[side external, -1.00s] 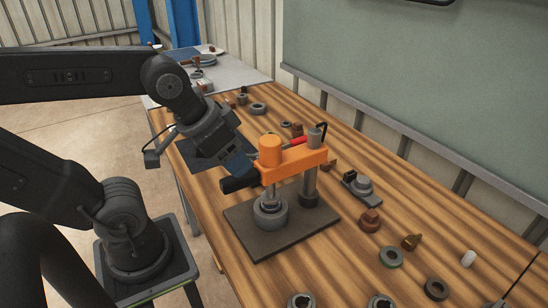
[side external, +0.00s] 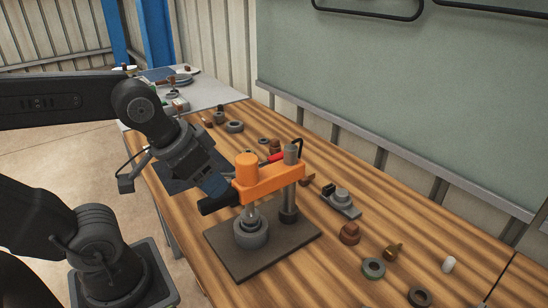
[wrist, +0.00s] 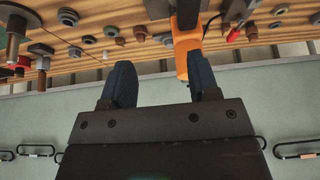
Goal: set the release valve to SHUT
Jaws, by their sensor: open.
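The screw press has an orange head (side external: 262,184) on a grey post, above a round grey cup (side external: 250,230) on a dark base plate. A red part (side external: 275,157) and a black hooked rod show at the back of its head. I cannot tell which part is the release valve, nor its setting. My gripper (side external: 216,186) is beside the head's left end, close to a black cylinder (side external: 217,204). In the wrist view my gripper (wrist: 163,72) is open with nothing between its blue fingers. The orange head (wrist: 187,48) shows beyond the right fingertip; contact is unclear.
A grey block with a round top (side external: 341,200) stands right of the press. A brown part (side external: 349,233), rings and fittings lie along the wooden bench (side external: 405,222). More small parts lie behind the press. A green board rises behind the bench.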

